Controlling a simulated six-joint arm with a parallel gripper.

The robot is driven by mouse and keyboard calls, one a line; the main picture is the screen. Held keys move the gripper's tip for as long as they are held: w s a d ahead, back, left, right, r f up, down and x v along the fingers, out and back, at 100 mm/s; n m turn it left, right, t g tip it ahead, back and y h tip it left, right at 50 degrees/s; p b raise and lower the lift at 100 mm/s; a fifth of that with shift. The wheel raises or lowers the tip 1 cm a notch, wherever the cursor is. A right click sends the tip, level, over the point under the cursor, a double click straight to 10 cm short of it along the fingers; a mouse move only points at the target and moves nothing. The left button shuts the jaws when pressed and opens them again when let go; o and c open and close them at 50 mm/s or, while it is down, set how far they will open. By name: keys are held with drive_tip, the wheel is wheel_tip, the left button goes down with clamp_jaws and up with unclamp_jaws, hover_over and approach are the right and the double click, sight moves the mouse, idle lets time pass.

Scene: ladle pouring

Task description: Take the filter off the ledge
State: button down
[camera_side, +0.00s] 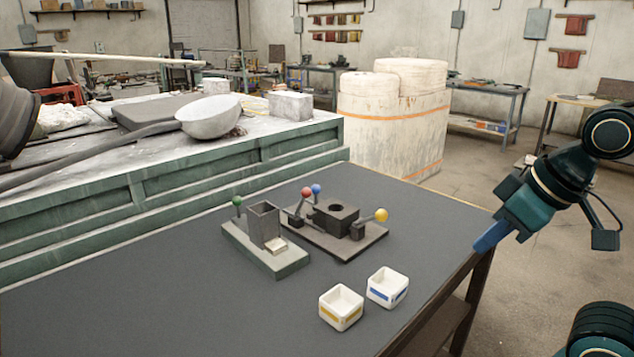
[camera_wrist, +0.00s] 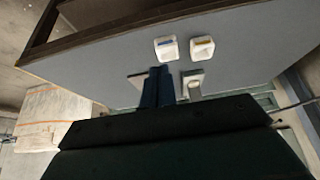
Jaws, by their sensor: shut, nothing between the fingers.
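A small pale block, apparently the filter (camera_side: 276,245), lies at the front foot of a grey open-topped box (camera_side: 262,222) on a grey-green base (camera_side: 290,266). I cannot clearly tell a separate ledge under it. The same base shows in the wrist view (camera_wrist: 189,76), with a pale piece on it too small to make out. My gripper (camera_side: 480,247) has blue fingers, shut and empty, at the table's right edge, well to the right of the filter. In the wrist view the fingers (camera_wrist: 158,72) lie together and hide part of the neighbouring dark fixture.
A dark fixture (camera_side: 372,246) with a round hole and knobbed levers stands beside the base. Two white cups, one yellow-marked (camera_side: 341,318) and one blue-marked (camera_side: 387,299), stand at the front. A green bench (camera_side: 250,158) bears a ladle (camera_side: 208,117). The table's left front is clear.

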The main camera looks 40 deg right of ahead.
drive_tip(key=c, duration=2.2)
unclamp_jaws()
drive_tip(key=c, duration=0.8)
unclamp_jaws()
drive_tip(key=shift+c, duration=0.2)
drive_tip(key=shift+w, duration=0.1)
drive_tip(key=w+a+r, duration=0.1)
drive_tip(key=w+r, duration=0.1)
drive_tip(key=w, duration=0.6)
drive_tip(key=w+a+r, duration=0.2)
drive_tip(key=w, duration=0.6)
drive_tip(key=g, duration=0.1)
approach(276, 244)
drive_tip(key=shift+x, duration=1.5)
drive_tip(key=shift+x, duration=2.55)
